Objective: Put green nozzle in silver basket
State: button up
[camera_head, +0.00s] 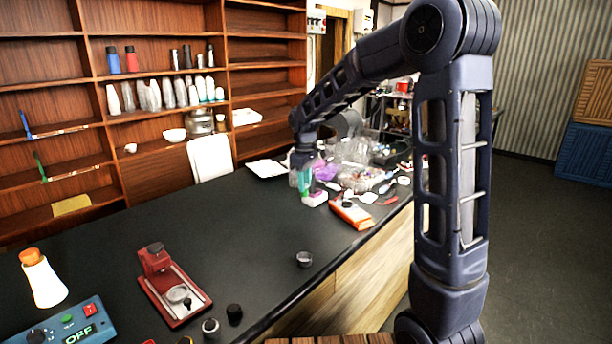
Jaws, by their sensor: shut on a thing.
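My gripper (303,170) is at the far end of my arm, over the back part of the dark counter near a cluttered pile. A green nozzle (304,187) shows directly under it, upright, and the gripper is shut on it. The fingers are small and dark here, so the exact grip is hard to see. A small round silver basket (304,260) stands alone on the counter, nearer the camera and below the gripper in the picture. It looks open at the top. The nozzle is well apart from it.
The dark counter (235,225) is clear between the pile and the basket. A red brewer (158,262) stands at left front, near small round parts (211,328) and a blue switch box (70,325). An orange-and-white item (351,214) lies near the counter's right edge.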

jog(key=s+f+n, duration=0.7)
jog(key=s+n, duration=0.5)
jog(key=shift+s+a+f, duration=0.1)
jog(key=shift+a+f, duration=0.05)
jog(key=shift+f, duration=2.5)
jog(key=shift+s+a+f, duration=0.1)
jog(key=shift+a+f, duration=0.05)
jog(key=shift+f, duration=2.45)
jog(key=o, duration=1.1)
jog(key=shift+c, duration=0.2)
notch_tip(320, 180, up, 7)
